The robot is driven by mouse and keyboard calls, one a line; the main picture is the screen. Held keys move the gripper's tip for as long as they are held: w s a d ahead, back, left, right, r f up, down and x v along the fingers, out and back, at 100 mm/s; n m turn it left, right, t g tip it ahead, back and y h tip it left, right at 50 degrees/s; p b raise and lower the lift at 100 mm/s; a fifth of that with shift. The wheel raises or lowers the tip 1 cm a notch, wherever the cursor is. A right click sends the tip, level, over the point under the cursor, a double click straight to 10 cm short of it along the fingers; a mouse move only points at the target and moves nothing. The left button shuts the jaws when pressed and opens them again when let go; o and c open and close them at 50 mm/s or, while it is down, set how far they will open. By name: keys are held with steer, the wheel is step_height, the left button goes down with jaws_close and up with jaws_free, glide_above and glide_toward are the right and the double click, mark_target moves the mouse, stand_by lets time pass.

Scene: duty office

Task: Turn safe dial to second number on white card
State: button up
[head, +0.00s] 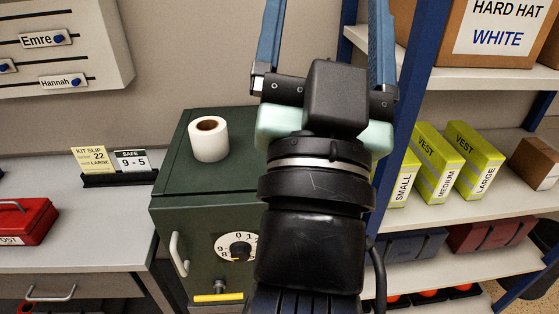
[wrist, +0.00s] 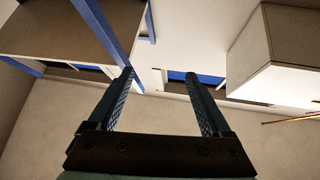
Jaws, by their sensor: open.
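The green safe (head: 190,215) stands on the floor or a low base at the middle left in the head view. Its round white dial (head: 238,247) has a black knob at its centre. The dial's right side is hidden behind my arm, and I cannot tell which number it is set to. The white card (head: 132,160) reads "SAFE 9 - 5" and stands in a black holder on the desk. My gripper (head: 326,25) is raised above and right of the safe, open and empty, its blue fingers pointing up. The wrist view shows both fingers apart (wrist: 160,80), with no dial in view.
A white roll (head: 209,139) stands on the safe. The safe has a pale handle (head: 179,254) and a yellow bar (head: 218,297). A yellow kit slip (head: 90,158) is beside the card. A blue-framed shelf (head: 405,95) with vest boxes is close on the right.

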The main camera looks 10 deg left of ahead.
steer(key=w+a+f+m+g+y+b, duration=0.1)
steer(key=w+a+f, duration=0.1)
steer(key=f, duration=0.6)
steer(key=w+a+f+m+g+y+b, duration=0.1)
steer(key=f+g, duration=0.1)
steer(key=f, duration=0.6)
steer(key=m+g+y+b, duration=0.2)
steer(key=m+g+b, duration=0.2)
steer(key=g+b, duration=0.15)
glide_toward(240, 259)
steer(key=shift+t, duration=0.25)
steer(key=x, duration=0.8)
steer(key=shift+w+a+f, duration=0.1)
steer(key=shift+w+f, duration=0.05)
steer(key=shift+w, duration=0.2)
jaws_close()
